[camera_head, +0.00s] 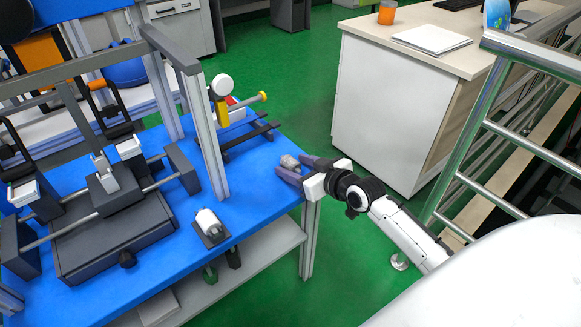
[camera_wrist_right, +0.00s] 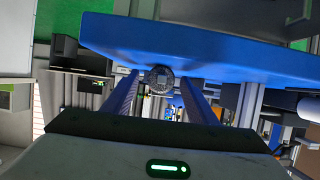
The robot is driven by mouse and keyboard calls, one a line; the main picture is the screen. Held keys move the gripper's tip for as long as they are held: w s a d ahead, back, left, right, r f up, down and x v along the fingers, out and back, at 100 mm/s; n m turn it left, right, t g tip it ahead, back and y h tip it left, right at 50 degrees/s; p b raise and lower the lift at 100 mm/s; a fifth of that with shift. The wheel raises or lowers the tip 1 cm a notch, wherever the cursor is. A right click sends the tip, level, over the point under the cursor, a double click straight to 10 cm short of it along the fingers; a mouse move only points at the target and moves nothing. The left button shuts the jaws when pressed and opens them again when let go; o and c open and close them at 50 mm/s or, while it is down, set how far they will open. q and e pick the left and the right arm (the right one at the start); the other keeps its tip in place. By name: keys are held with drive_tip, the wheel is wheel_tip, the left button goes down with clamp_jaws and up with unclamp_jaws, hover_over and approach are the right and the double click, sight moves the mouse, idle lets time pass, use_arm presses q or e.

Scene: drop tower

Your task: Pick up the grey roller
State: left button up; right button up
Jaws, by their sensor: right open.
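The grey roller (camera_head: 289,161) lies at the right edge of the blue table (camera_head: 265,196), by my right gripper (camera_head: 294,172). In the right wrist view the roller (camera_wrist_right: 159,77) shows end-on as a round, speckled grey face. It appears between the far ends of the two fingers of my right gripper (camera_wrist_right: 160,84). The fingers are apart, with a visible gap on each side of the roller. How deep it sits between them is hard to tell. My left gripper is not in view.
A small stand with a white cylinder (camera_head: 207,221) is at the table's front edge. A grey upright post (camera_head: 206,135) and a dark rail fixture with a yellow part (camera_head: 221,112) stand to the left. A metal railing (camera_head: 470,140) is on the right.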

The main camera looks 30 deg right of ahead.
drive_tip(key=c, duration=1.2)
drive_tip(key=shift+c, duration=0.2)
drive_tip(key=shift+r, duration=0.15)
